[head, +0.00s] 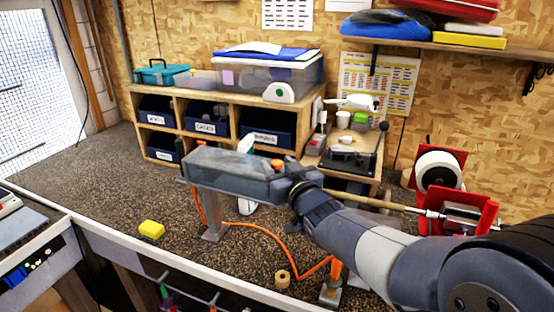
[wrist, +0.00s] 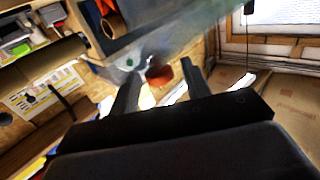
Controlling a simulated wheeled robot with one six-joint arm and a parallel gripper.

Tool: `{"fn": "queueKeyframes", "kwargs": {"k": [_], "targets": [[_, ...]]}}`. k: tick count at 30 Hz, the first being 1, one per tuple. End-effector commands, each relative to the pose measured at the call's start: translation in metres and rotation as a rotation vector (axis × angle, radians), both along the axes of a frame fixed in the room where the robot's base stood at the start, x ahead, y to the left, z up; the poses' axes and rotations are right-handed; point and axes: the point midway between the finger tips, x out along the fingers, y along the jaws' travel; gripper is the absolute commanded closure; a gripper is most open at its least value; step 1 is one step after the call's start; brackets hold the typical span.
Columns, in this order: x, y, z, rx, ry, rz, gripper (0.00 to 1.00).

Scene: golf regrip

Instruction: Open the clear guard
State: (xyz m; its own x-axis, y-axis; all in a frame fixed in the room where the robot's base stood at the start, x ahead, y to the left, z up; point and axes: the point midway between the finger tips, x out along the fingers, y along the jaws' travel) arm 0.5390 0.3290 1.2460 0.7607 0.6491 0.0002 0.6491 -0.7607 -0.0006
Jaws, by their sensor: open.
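The clear guard (head: 225,168) is a long translucent cover on a grey stand over the bench; it looks closed. Its near end meets my gripper (head: 288,172). In the wrist view the clear guard (wrist: 180,38) crosses the top of the picture. An orange-red knob (wrist: 159,76) shows between the two open fingers of my gripper (wrist: 160,80); it also shows in the head view (head: 277,163). I cannot tell whether the fingers touch the knob or the guard. My arm hides part of the guard's right end.
A golf shaft (head: 372,202) runs right to a red clamp (head: 485,215). An orange hose (head: 268,232) lies on the bench (head: 100,190). A yellow sponge (head: 152,230) and a tape roll (head: 283,279) lie in front. Wooden cubbies (head: 180,95) with blue bins stand behind.

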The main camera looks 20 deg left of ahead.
Motion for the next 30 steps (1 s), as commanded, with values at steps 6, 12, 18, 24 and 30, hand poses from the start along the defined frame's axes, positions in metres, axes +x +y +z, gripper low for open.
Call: {"fn": "queueKeyframes", "kwargs": {"k": [6, 12, 18, 24, 30], "targets": [[0.0097, 0.0084, 0.0000, -0.001, 0.000, 0.000, 0.55], [0.0107, 0.0091, -0.0003, -0.001, -0.001, 0.000, 0.55], [0.0106, 0.0089, -0.0004, -0.001, -0.001, 0.000, 0.63], [0.0106, 0.0089, -0.0003, -0.001, -0.001, 0.000, 0.79], [0.0105, 0.0088, -0.0004, -0.001, -0.001, 0.000, 0.96]]}}
